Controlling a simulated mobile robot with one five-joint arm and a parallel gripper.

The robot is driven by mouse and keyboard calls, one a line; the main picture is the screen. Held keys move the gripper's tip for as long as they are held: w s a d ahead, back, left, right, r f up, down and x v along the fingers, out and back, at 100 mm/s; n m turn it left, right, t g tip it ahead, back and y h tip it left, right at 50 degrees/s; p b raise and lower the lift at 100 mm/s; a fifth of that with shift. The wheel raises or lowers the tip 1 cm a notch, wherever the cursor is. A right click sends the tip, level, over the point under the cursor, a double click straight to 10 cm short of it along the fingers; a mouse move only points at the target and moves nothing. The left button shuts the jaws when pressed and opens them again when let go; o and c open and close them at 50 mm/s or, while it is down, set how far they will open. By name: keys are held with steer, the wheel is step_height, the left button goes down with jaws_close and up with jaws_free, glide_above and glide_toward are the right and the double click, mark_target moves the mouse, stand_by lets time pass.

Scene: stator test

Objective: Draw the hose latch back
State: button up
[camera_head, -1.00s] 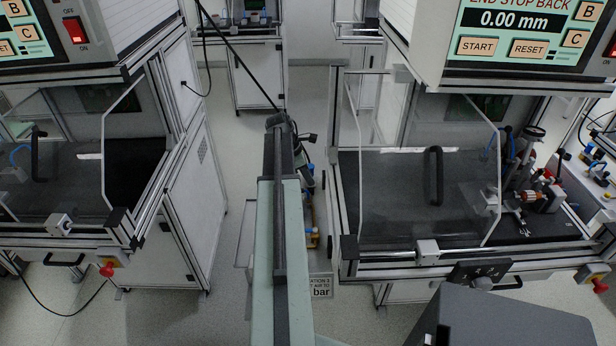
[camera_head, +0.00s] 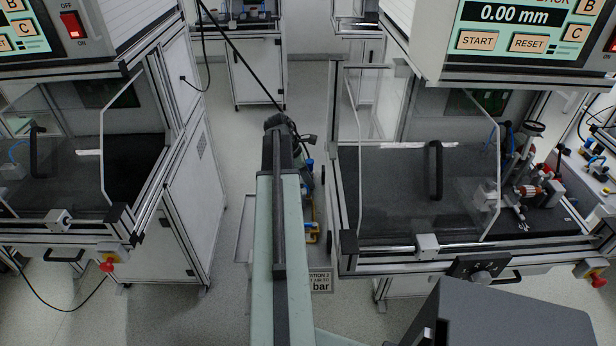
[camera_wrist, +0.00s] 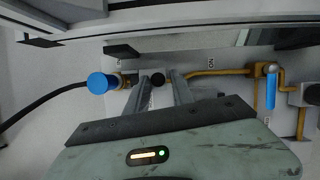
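In the wrist view, a black hose (camera_wrist: 45,103) comes in from the left and ends near a round blue cap (camera_wrist: 98,83) and a brass fitting (camera_wrist: 128,80). My gripper (camera_wrist: 158,77) has its two grey fingers apart, just right of this fitting. A small dark round knob (camera_wrist: 157,80) shows in the gap between the fingertips; I cannot tell whether they touch it or whether it is the hose latch. In the head view, my arm hides most of the hose connection.
A rail crosses above the fittings. In the head view, a left machine cabinet (camera_head: 190,200) and a right glazed machine (camera_head: 390,265) flank the aisle.

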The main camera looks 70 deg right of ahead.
steer(key=p+v, duration=0.7)
steer(key=shift+w+r, duration=0.2)
steer(key=shift+r, duration=0.15)
steer(key=shift+a, duration=0.1)
steer(key=w+a+f+m+t, duration=0.1)
steer(key=w+a+m+t, duration=0.1)
steer(key=w+a, duration=2.4)
steer(key=a, duration=0.4)
steer(key=w+a+m+t, duration=0.1)
steer(key=w+a, duration=0.1)
steer(key=a, duration=0.5)
steer(key=w+a+m+y, duration=0.1)
steer(key=w+a, duration=0.1)
steer(key=a, duration=0.5)
steer(key=shift+w+a+f+t, duration=0.25)
steer(key=shift+f+t, duration=0.05)
steer(key=shift+f, duration=0.05)
steer(key=a+m+y, duration=0.1)
steer(key=a+m, duration=0.1)
steer(key=a, duration=1.6)
